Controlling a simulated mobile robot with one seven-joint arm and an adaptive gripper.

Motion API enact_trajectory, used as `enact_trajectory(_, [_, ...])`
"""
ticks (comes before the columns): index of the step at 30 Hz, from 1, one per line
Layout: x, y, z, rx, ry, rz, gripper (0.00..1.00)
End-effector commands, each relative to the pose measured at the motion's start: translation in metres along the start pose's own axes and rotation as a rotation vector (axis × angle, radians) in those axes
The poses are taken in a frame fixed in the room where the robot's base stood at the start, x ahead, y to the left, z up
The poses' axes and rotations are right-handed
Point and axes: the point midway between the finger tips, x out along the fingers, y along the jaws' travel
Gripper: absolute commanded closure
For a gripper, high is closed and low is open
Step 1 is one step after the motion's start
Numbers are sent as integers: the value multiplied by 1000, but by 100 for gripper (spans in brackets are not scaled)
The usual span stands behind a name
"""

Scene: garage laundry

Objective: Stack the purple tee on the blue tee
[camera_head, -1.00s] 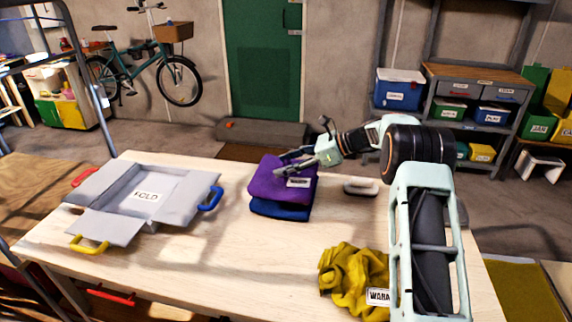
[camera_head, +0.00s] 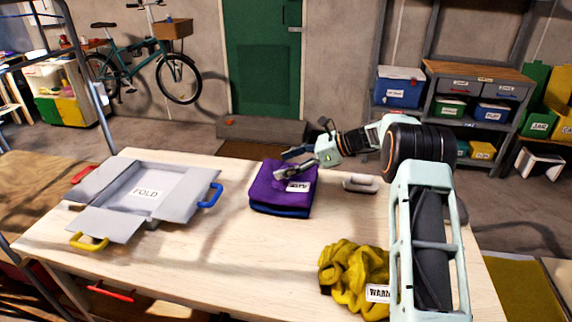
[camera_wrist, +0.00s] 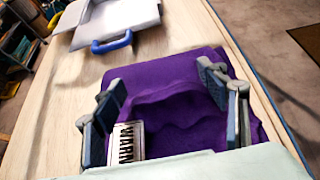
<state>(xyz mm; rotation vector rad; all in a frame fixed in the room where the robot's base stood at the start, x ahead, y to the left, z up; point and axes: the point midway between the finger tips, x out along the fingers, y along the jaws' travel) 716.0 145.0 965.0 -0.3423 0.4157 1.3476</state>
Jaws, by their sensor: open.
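The folded purple tee (camera_head: 279,183) lies on top of the folded blue tee (camera_head: 280,211), near the middle of the table. Only a thin band of the blue tee shows below its front edge. My gripper (camera_head: 284,165) is over the purple tee, with its fingers at or just above the cloth. In the wrist view my gripper (camera_wrist: 165,105) has its two fingers spread wide, with the purple tee (camera_wrist: 175,75) between and beneath them. A white label shows on the purple tee beside the left finger. I cannot tell whether the fingertips touch the cloth.
A grey folding board (camera_head: 145,195) with coloured handles lies at the left of the table. A crumpled yellow cloth (camera_head: 350,275) is at the front right. A white-handled object (camera_head: 360,184) lies right of the stack. The table (camera_head: 225,265) is bare in front of the stack.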

Motion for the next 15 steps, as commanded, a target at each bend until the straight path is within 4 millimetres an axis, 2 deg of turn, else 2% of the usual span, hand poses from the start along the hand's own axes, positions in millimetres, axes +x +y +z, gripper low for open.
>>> enact_trajectory(6, [-9,0,13,-2,1,0,33])
enact_trajectory(15, [-76,-1,11,-1,0,-4,33])
